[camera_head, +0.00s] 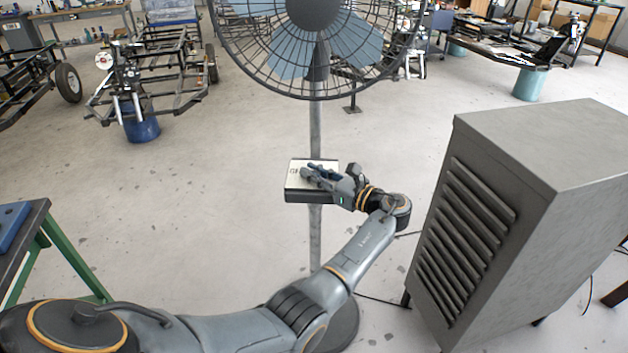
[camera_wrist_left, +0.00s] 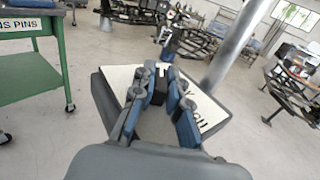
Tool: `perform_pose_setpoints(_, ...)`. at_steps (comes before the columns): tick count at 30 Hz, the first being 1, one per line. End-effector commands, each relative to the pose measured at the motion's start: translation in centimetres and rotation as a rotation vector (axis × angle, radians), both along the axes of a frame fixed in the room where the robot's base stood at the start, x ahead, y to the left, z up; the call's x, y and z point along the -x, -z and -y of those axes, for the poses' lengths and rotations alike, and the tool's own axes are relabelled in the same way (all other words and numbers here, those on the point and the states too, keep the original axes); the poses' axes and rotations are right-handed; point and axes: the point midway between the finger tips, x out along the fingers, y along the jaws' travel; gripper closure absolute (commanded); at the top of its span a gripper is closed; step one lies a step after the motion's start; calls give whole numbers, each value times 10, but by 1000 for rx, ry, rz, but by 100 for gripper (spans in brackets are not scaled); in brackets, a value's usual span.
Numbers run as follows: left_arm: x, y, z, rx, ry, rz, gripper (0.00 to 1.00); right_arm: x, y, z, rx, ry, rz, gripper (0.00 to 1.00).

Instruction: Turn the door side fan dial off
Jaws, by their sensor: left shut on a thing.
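The fan (camera_head: 315,12) stands on a grey pole (camera_head: 316,125) ahead of me. A black control box (camera_head: 298,196) with a white, lettered top is mounted on the pole. My left gripper (camera_head: 312,173) reaches over the box from the right, fingers down at its top. In the left wrist view, the blue-padded fingers of my gripper (camera_wrist_left: 160,88) are closed on a dark dial (camera_wrist_left: 160,86) on the box's white panel (camera_wrist_left: 120,78). The fingers hide part of the dial, and I cannot read its setting. My right gripper is not in view.
A large grey louvred cabinet (camera_head: 540,150) stands close on the right, near my left forearm. A green-legged table (camera_head: 60,255) is at the left. Cart frames (camera_head: 155,85) stand farther back. The floor between is mostly clear.

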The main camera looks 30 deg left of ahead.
Motion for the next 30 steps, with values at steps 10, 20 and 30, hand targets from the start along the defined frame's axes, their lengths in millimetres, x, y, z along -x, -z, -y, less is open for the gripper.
perform_pose_setpoints(10, -1, 0, 0, 0, -86, 0, 100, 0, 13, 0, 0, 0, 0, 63)
perform_pose_setpoints(20, 0, 0, 0, 1, -92, -1, 100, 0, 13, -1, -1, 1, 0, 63)
perform_pose_setpoints(30, 0, 0, 0, 1, -91, -1, 63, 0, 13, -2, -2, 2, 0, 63)
